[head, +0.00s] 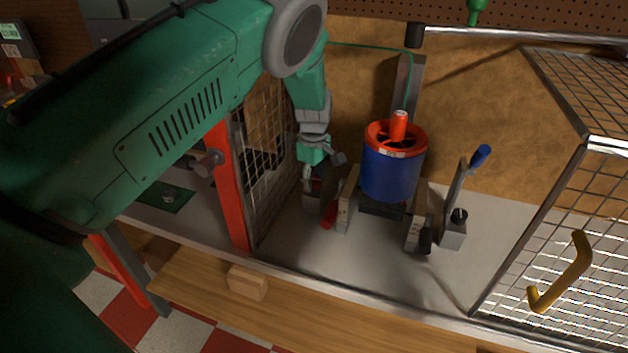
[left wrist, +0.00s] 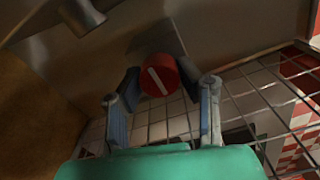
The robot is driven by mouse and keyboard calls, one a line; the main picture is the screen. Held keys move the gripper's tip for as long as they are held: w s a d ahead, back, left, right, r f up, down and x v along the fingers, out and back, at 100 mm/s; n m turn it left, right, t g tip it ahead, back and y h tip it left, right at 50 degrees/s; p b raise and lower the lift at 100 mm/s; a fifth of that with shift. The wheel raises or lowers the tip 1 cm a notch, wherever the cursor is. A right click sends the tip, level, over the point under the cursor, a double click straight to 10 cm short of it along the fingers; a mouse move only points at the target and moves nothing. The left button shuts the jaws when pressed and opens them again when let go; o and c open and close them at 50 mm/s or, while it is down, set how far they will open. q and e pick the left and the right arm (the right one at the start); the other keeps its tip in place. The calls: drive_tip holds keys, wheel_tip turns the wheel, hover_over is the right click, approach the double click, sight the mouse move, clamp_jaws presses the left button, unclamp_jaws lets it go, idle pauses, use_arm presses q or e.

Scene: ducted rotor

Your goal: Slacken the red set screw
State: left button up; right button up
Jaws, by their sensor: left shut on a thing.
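The red set screw (left wrist: 160,76) shows in the left wrist view as a round red head with a white line slanting across its face. It sits against a grey metal part. My left gripper (left wrist: 162,90) has one finger on each side of the red head and is shut on it. In the head view my left gripper (head: 322,172) points down just left of the blue ducted rotor (head: 390,172), which has a red rim and hub. The screw is mostly hidden there by the gripper. My right gripper is not in view.
The rotor stands between two clamp blocks on a grey bench. A lever with a blue grip (head: 480,156) rises at right, and a red handle (head: 328,216) lies below my gripper. Mesh guards stand left (head: 265,165) and right, the right one with a yellow handle (head: 565,275).

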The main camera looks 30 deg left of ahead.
sight(315, 179)
use_arm(q)
drive_tip(key=shift+s+d+f, duration=0.1)
drive_tip(key=shift+d+f, duration=0.05)
drive_tip(key=shift+f, duration=0.05)
drive_tip(key=o, duration=1.1)
drive_tip(key=shift+o, duration=0.2)
drive_tip(key=shift+w, duration=0.2)
drive_tip(key=shift+r, duration=0.15)
drive_tip(key=shift+r, duration=0.3)
wheel_tip(315, 179, up, 11)
drive_tip(key=shift+w, duration=0.1)
